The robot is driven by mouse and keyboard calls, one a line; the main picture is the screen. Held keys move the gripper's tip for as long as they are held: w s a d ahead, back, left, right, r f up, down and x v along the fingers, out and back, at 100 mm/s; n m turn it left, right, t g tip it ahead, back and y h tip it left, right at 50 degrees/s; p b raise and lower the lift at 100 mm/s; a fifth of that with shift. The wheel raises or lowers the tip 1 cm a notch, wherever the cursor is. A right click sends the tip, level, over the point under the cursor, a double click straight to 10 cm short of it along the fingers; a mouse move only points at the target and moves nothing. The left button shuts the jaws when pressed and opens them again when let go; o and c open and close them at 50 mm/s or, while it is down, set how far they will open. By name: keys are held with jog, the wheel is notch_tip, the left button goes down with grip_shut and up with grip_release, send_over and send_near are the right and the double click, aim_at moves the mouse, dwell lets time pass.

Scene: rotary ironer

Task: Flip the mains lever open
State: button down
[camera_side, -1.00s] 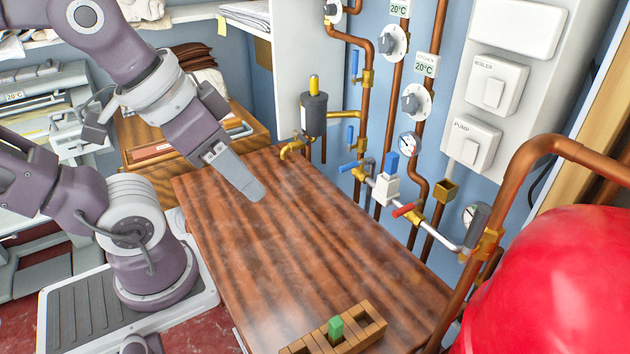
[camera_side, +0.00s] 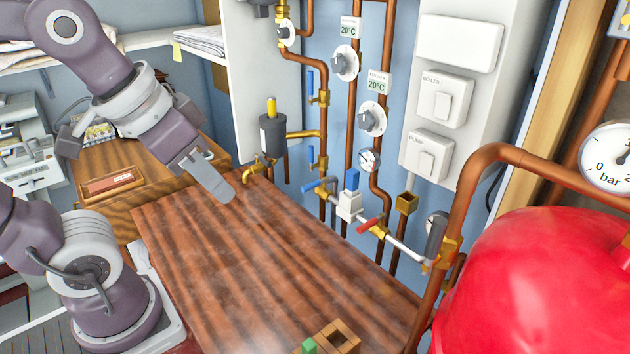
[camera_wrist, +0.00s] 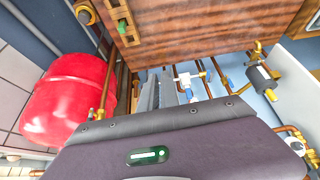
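Several lever valves sit on the copper pipes of the back wall, and no label shows which is the mains lever. A red lever (camera_side: 368,225) and a blue lever (camera_side: 312,186) lie along the lower pipe run, either side of a white valve body with a blue top (camera_side: 350,195). More blue levers (camera_side: 310,79) stand upright higher on the pipes. My gripper (camera_side: 225,194) hangs above the wooden tabletop, left of the valves and apart from them. Its fingers (camera_wrist: 159,92) also show in the wrist view, with nothing visible between them. Their gap is unclear.
The wooden tabletop (camera_side: 240,255) is mostly clear, with a wooden rack (camera_side: 338,335) and green block (camera_side: 309,345) at its front. A red tank (camera_side: 540,280) and bent copper pipe stand right. A dark cylinder with brass tap (camera_side: 272,135) hangs near my gripper.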

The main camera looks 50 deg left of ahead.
jog(key=w+a+f+y, duration=0.1)
jog(key=w+a+f, duration=0.2)
jog(key=w, duration=0.6)
jog(key=w+a+f+g+y, duration=0.1)
jog(key=w+a+f, duration=0.2)
jog(key=w, duration=0.6)
jog(key=w+a+f+y, duration=0.1)
jog(key=w+a+f, duration=0.2)
jog(key=w, duration=0.7)
jog(key=shift+a+f+g+y, duration=0.3)
jog(key=shift+a+y, duration=0.1)
send_near(316, 184)
notch_tip(316, 184, down, 3)
jog(key=w+d, duration=0.1)
jog(key=d, duration=0.1)
jog(key=a+f, duration=0.2)
jog(key=a, duration=0.1)
jog(key=shift+w+a+f, duration=0.2)
jog(key=shift+f, duration=0.15)
